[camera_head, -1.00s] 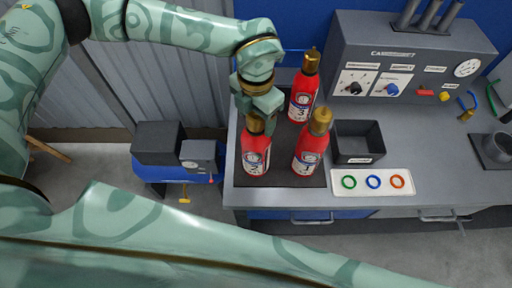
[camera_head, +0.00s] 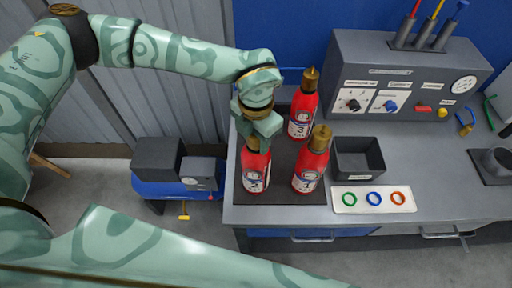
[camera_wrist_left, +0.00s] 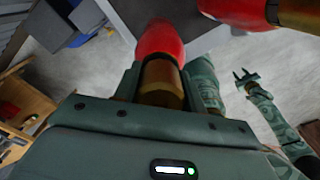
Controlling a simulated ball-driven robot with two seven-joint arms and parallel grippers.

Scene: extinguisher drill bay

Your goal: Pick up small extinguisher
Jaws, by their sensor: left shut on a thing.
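Three red extinguishers with brass tops stand on a dark mat (camera_head: 228,190) on the bench: number 2 (camera_head: 255,175) at front left, number 1 (camera_head: 309,170) at front right, number 3 (camera_head: 302,115) behind. Number 2 looks the shortest. My left gripper (camera_head: 261,126) is at its top and shut on it; its brass neck (camera_wrist_left: 160,82) sits between the jaws in the wrist view. It looks upright; I cannot tell whether its base is off the mat. My right gripper (camera_wrist_left: 243,77) shows small in the wrist view, fingers apart and empty.
A dark open bin (camera_head: 359,158) and a white tray (camera_head: 345,207) with green, blue and orange rings are right of the mat. A grey control console (camera_head: 405,75) stands behind. A blue stand (camera_head: 160,189) with grey boxes is left of the bench.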

